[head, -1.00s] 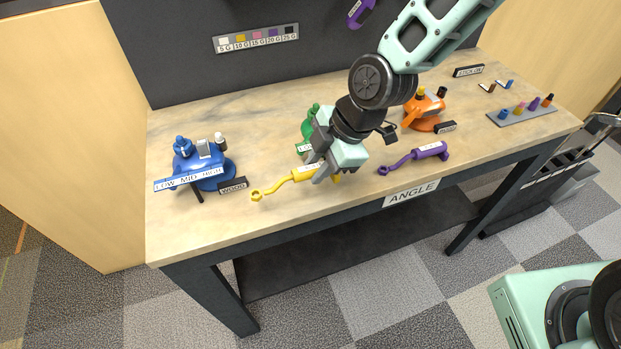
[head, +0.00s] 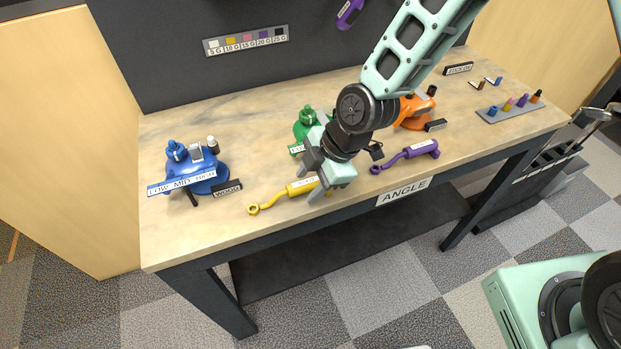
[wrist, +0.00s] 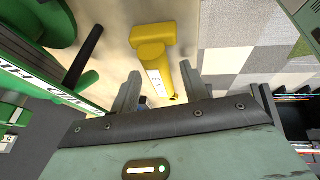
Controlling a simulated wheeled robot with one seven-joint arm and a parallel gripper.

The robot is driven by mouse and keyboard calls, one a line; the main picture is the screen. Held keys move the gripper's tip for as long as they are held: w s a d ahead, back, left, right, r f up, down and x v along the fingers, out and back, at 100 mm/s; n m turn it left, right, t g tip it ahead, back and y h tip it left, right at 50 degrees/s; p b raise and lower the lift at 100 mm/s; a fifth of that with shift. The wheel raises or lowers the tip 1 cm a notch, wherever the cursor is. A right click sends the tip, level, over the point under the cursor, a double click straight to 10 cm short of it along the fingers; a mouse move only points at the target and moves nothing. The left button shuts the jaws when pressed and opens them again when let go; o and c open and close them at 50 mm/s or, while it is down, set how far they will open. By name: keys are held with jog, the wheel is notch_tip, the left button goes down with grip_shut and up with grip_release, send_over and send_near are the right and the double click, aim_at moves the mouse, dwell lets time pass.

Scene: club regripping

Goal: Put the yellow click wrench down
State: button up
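The yellow click wrench (head: 282,195) lies on the bench top near the front edge, its ring end pointing left and its labelled handle running under my gripper. My gripper (head: 317,176) is low over the handle's right end. In the wrist view, the yellow wrench (wrist: 153,55) shows between and beyond the two grey fingers of my gripper (wrist: 160,92). The fingers stand apart, with visible gaps beside the wrench, so the gripper looks open. Part of the handle is hidden by the gripper in the head view.
A purple wrench (head: 407,155) lies close to the right. A green device (head: 307,122) stands just behind my gripper, an orange one (head: 413,112) behind right. A blue device (head: 195,172) stands at left. The bench's front edge, with its ANGLE label (head: 404,191), is near.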

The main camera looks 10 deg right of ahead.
jog(key=v, duration=1.7)
jog(key=s+d+r+m+h, duration=0.1)
jog(key=s+m+h, duration=0.1)
jog(key=s+m, duration=0.5)
jog(key=s+d+r+m+h, duration=0.1)
jog(key=s+r+m+h, duration=0.1)
jog(key=s+m, duration=0.5)
jog(key=s+p, duration=0.1)
jog(key=s, duration=0.1)
jog(key=shift+s+d+g, duration=0.3)
jog(key=shift+s+g, duration=0.05)
jog(key=shift+g, duration=0.05)
